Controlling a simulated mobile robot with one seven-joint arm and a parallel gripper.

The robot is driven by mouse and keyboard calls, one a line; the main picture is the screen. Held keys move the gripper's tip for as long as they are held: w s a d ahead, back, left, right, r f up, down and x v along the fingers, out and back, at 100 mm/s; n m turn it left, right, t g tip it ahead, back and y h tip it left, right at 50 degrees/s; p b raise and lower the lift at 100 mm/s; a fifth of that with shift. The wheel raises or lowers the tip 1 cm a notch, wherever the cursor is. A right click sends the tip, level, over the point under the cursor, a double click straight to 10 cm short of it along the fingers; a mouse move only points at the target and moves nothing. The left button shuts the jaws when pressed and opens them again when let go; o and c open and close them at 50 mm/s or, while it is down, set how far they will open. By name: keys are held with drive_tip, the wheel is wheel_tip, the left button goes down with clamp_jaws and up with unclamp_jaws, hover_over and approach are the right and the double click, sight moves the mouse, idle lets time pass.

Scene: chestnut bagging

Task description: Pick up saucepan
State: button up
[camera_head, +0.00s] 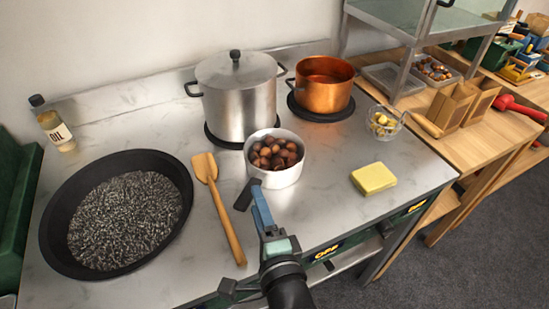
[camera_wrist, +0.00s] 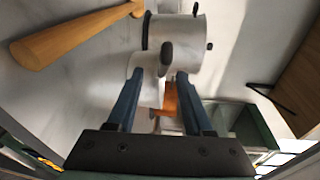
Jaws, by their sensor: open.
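The saucepan (camera_head: 287,177) is a small silvery pot full of brown chestnuts (camera_head: 274,154), standing on the steel worktop in front of the large lidded pot. Its short black handle (camera_head: 243,194) points toward the near left. My gripper (camera_head: 256,186) is open, with its blue fingers reaching up to the handle from the near side. Whether they touch the handle I cannot tell. In the wrist view my gripper (camera_wrist: 160,74) has its two fingers apart, and a dark rounded bar shows just beyond the gap between the tips.
A large lidded pot (camera_head: 240,100) and a copper pot (camera_head: 323,91) stand behind. A wooden spatula (camera_head: 223,207) and a black pan (camera_head: 177,225) lie left. A glass bowl (camera_head: 383,124) and a yellow sponge (camera_head: 373,178) are right. An oil bottle (camera_head: 54,128) stands far left.

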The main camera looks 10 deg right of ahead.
sight(251, 184)
drive_tip(key=shift+x, duration=2.75)
drive_tip(key=shift+a+r, duration=0.1)
drive_tip(key=shift+r, duration=0.1)
clamp_jaws()
drive_tip(key=shift+r, duration=0.2)
